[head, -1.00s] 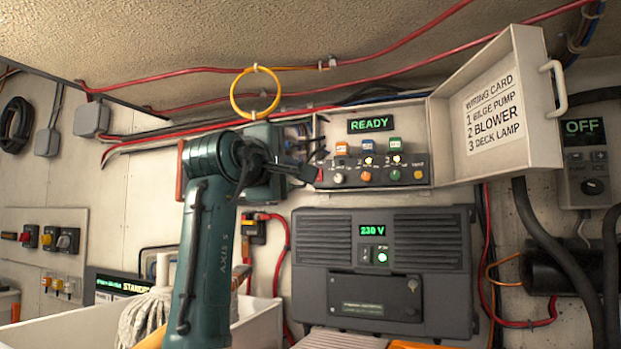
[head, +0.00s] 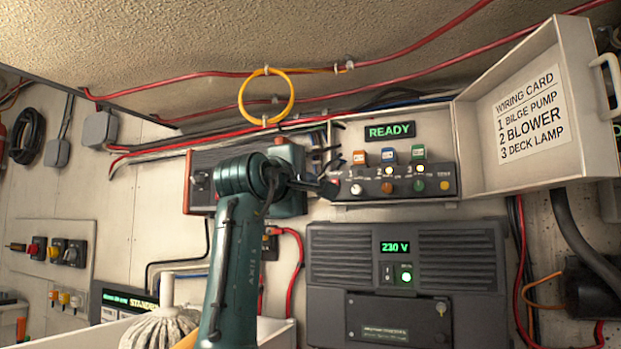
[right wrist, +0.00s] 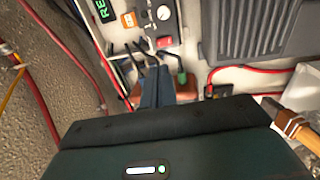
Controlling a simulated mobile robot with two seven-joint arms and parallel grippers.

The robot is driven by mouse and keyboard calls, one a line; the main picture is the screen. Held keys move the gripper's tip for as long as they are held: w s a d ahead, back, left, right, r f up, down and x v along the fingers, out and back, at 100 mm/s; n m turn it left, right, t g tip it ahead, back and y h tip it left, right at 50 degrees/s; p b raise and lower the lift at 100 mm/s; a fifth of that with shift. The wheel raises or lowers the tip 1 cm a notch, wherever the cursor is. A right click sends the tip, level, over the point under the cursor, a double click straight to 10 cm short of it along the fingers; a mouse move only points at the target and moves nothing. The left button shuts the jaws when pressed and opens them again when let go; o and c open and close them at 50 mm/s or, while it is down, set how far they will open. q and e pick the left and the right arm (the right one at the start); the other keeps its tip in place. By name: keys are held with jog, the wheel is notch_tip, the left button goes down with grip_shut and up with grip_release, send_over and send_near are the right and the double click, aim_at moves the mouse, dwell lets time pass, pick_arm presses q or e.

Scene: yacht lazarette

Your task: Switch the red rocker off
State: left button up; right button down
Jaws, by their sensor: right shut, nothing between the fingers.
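The red rocker (right wrist: 164,42) sits beside a white knob at the end of a control box's knob row in the right wrist view. In the head view the box (head: 440,185) is open, and only a small red patch of the rocker shows at its lower left, partly hidden by my gripper. My right gripper (head: 328,188) is shut and empty, its tips close to that corner. In the right wrist view its fingers (right wrist: 155,78) point toward the rocker with a small gap in the picture; contact cannot be told. The rocker's on or off position is unclear. My left gripper is out of view.
A green READY display (head: 389,131) and several coloured knobs and tags are in the box. Its open lid (head: 470,135) bears a wiring card. Dark cables hang close to my fingers. A grey 230 V unit (head: 330,270) is below; a yellow loop (head: 241,103) hangs above.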

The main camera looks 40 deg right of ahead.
aim_at(335, 182)
jog(key=p+x, duration=0.3)
jog(key=x, duration=0.7)
jog(key=shift+d+r+p, duration=0.1)
jog(key=shift+r+p, duration=0.1)
jog(key=shift+p, duration=0.15)
jog(key=shift+w+d, duration=0.25)
jog(key=shift+d, duration=0.05)
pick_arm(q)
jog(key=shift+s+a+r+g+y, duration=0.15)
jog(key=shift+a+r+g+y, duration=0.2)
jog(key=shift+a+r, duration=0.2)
pick_arm(e)
jog(key=shift+w+d, duration=0.15)
jog(key=shift+d, duration=0.1)
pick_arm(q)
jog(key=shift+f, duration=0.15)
